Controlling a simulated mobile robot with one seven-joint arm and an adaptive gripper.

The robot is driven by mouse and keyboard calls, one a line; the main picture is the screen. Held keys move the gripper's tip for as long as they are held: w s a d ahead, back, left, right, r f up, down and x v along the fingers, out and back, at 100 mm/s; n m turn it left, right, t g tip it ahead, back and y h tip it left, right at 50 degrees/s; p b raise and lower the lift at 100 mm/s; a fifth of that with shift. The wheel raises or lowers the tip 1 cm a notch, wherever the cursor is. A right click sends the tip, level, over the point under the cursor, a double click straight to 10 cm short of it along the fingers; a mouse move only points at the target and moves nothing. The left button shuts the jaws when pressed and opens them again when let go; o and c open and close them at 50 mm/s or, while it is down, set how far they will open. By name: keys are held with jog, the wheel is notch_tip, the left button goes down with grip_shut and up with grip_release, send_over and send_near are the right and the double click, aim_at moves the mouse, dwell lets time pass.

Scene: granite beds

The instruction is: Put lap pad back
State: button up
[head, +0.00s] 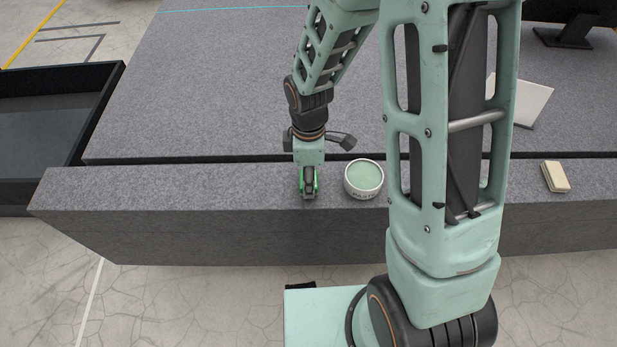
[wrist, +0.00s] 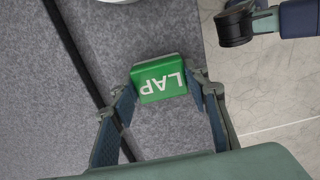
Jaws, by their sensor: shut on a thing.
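The lap pad is a small green block with white letters reading LAP (wrist: 160,86) in the wrist view. It sits between the two fingers of my gripper (wrist: 165,92), which touch it on both sides. In the head view my gripper (head: 309,186) points down over the front granite strip, left of the round tin. The lap pad is mostly hidden there, with only green edges showing around the fingers. Whether the pad rests on the granite or is slightly above it, I cannot tell.
A round tin with a pale green top (head: 363,178) stands close to the right of my gripper. A cream block (head: 555,176) lies farther right on the strip. A pale plate (head: 521,101) lies on the rear granite bed (head: 200,80). A dark tray (head: 45,120) is at left. A dark gap separates strip and bed.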

jog(key=shift+f, duration=0.2)
jog(key=o, duration=1.4)
jog(key=shift+r, duration=0.2)
notch_tip(320, 180, up, 12)
jog(key=p, duration=0.3)
